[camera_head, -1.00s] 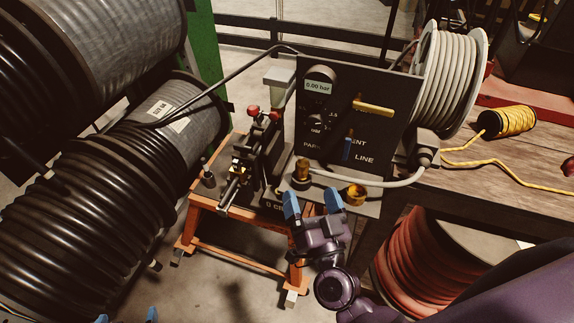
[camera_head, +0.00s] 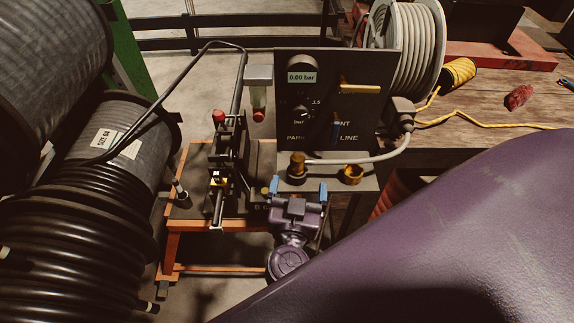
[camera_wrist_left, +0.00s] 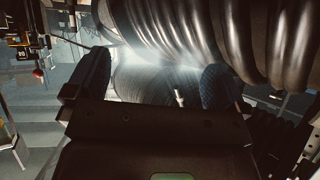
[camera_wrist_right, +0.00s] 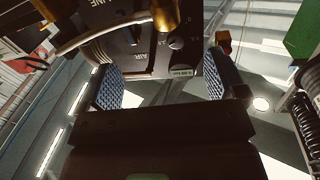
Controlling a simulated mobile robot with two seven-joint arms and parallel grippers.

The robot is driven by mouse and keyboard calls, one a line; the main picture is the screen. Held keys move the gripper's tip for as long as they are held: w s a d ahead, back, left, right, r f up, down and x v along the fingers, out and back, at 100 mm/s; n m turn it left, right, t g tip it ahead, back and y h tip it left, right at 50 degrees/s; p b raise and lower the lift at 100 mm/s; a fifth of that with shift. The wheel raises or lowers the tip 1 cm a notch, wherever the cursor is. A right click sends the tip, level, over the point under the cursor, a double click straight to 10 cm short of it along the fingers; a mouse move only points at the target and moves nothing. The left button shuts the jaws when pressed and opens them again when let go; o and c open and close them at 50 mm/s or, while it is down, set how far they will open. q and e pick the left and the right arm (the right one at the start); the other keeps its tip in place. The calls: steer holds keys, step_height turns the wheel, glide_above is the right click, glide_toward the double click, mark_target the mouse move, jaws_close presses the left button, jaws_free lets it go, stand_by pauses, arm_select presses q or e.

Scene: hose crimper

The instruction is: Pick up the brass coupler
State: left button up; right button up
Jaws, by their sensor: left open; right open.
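Several brass parts show in the head view, and I cannot tell surely which is the coupler. An upright brass fitting (camera_head: 297,167) stands on the panel's base by the pale hose end. A brass ring-like cup (camera_head: 351,174) stands to its right. A small brass piece (camera_head: 265,191) shows beside my right gripper's left finger. My right gripper (camera_head: 299,190) is open and empty in front of the upright fitting. In the right wrist view, a brass cylinder (camera_wrist_right: 165,15) shows beyond the open fingers. My left gripper (camera_wrist_left: 153,82) is open and empty, facing black hose coils.
A dark gauge panel (camera_head: 333,100) with levers stands behind the brass parts. The crimper (camera_head: 222,165) sits on an orange stand at left. Large black hose reels (camera_head: 95,200) fill the left side. A workbench (camera_head: 490,105) with yellow cord lies at right.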

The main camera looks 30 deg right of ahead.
mark_target(302, 164)
steer(key=shift+n, duration=0.4)
steer(key=x, duration=0.5)
steer(key=shift+d, duration=0.5)
steer(key=w, duration=0.1)
steer(key=w+d, duration=0.1)
steer(key=w+d+f, duration=0.1)
steer(key=shift+w, duration=0.35)
steer(key=shift+w+d+r, duration=0.1)
steer(key=shift+w+d, duration=0.3)
steer(key=shift+d, duration=0.05)
steer(key=shift+c, duration=0.2)
steer(key=c, duration=1)
